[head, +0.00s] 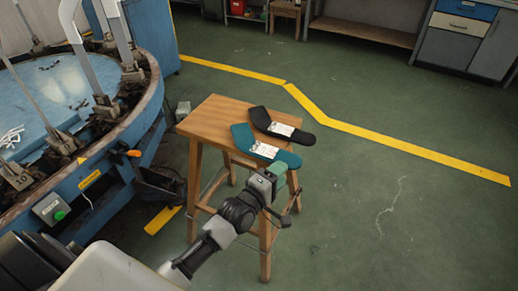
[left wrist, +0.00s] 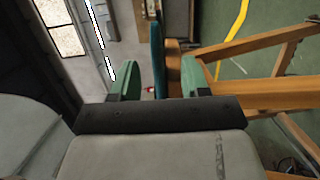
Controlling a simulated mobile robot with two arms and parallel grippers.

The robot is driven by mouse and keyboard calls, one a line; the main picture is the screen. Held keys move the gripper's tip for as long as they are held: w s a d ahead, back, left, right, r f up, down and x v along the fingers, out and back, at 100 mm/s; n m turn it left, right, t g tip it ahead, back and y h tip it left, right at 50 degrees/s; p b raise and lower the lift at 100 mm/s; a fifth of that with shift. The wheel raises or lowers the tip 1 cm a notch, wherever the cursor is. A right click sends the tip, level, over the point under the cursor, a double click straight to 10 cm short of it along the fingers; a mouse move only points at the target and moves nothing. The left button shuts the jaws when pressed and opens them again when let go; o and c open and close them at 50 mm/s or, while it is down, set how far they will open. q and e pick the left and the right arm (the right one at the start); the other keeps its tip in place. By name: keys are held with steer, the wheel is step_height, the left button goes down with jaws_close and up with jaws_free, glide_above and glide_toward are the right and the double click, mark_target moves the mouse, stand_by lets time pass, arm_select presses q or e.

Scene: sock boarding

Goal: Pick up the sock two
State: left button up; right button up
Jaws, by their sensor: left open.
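A teal sock (head: 250,143) and a black sock (head: 283,126), each with a white label, lie flat on a wooden stool (head: 209,115). Which one is sock two cannot be told. The teal sock's right end is at the stool's near edge. My left gripper (head: 274,172) is at that edge, just below this end. In the left wrist view, my left gripper (left wrist: 163,78) is open, with green fingertips. The teal sock (left wrist: 157,58) shows edge-on between the fingers, beside the stool's wooden top (left wrist: 173,68). Contact cannot be told. My right gripper is not in view.
A round blue machine (head: 150,108) with a rusty rim stands close to the stool's left. Yellow floor lines (head: 400,150) run behind it. Cabinets (head: 455,40) and a workbench stand at the back. The green floor to the right is clear.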

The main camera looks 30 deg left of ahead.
mark_target(290, 160)
arm_select(q)
steer(key=x, duration=0.5)
steer(key=shift+w+a+r+b, duration=0.1)
steer(key=shift+w+b, duration=0.25)
steer(key=shift+b, duration=0.05)
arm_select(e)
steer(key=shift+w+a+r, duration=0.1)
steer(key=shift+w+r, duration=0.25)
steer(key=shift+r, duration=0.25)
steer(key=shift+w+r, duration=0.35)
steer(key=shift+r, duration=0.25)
arm_select(q)
steer(key=shift+c, duration=0.3)
steer(key=c, duration=0.7)
